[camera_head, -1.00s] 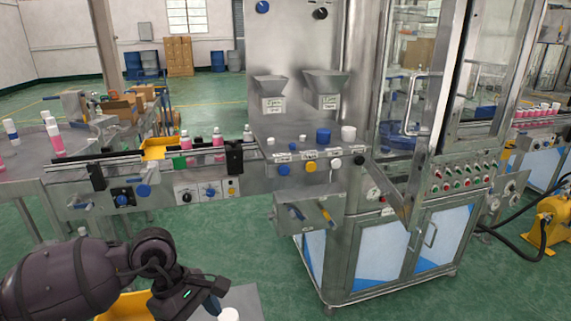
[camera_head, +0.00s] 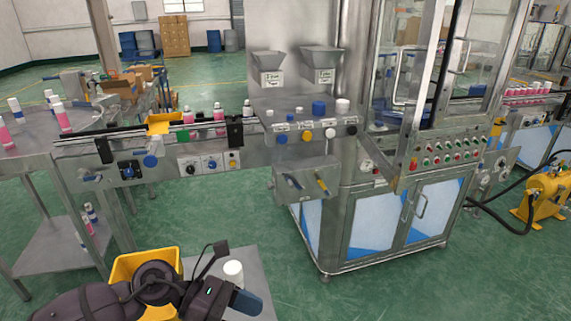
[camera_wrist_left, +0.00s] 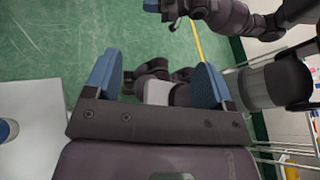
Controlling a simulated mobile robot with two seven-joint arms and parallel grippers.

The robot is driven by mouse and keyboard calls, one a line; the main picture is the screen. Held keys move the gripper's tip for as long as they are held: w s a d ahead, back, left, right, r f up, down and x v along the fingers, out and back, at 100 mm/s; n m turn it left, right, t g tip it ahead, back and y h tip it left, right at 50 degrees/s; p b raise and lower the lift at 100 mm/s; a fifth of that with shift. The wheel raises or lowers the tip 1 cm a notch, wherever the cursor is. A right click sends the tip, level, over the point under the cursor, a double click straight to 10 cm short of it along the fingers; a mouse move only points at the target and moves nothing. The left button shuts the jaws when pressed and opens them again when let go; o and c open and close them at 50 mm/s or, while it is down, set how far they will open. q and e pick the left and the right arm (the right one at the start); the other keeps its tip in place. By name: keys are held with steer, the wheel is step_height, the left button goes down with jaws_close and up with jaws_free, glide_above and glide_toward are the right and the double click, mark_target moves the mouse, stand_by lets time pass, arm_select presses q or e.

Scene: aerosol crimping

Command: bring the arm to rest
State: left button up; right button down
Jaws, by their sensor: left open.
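My left gripper (camera_head: 236,276) is low in the head view, in front of a grey tabletop (camera_head: 262,262). Its two blue-grey fingers stand wide apart in the left wrist view (camera_wrist_left: 155,74), with nothing held between them. Beyond them the wrist view shows green floor and dark parts of my own body. Another dark arm end of mine, probably my right gripper (camera_wrist_left: 165,10), is cut off at the top edge of the wrist view; its jaws cannot be made out. The right arm does not show in the head view.
A white cylindrical item (camera_head: 233,270) stands on the grey tabletop close to the left gripper. A yellow bin (camera_head: 146,262) is behind my forearm. The crimping machine (camera_head: 375,220) and conveyor (camera_head: 100,142) stand beyond. Green floor lies open at right front.

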arm_select(q)
steer(key=w+a+f+n+t+y, duration=0.2)
steer(key=a+n+t, duration=0.3)
steer(key=n+t, duration=0.8)
steer(key=w+a+f+n+t+y, duration=0.2)
steer(key=a+n+t, duration=0.4)
steer(key=n, duration=1.4)
steer(key=s+a+f+n+g+y, duration=0.2)
steer(key=s+a+f+n+y, duration=0.3)
steer(key=f+n, duration=0.3)
steer(key=s+a+f+n+g+y, duration=0.2)
steer(key=s+a+f+n+y, duration=0.3)
steer(key=s+f+n, duration=0.3)
steer(key=shift+f+n+g, duration=0.4)
steer(key=shift+f+n, duration=0.4)
steer(key=shift+f, duration=0.15)
arm_select(e)
steer(key=shift+s+f, duration=0.1)
steer(key=shift+s, duration=0.05)
steer(key=shift+s, duration=0.1)
steer(key=shift+s+d+f, duration=0.1)
steer(key=shift+s+f, duration=0.1)
steer(key=shift+s, duration=0.1)
steer(key=shift+w, duration=0.2)
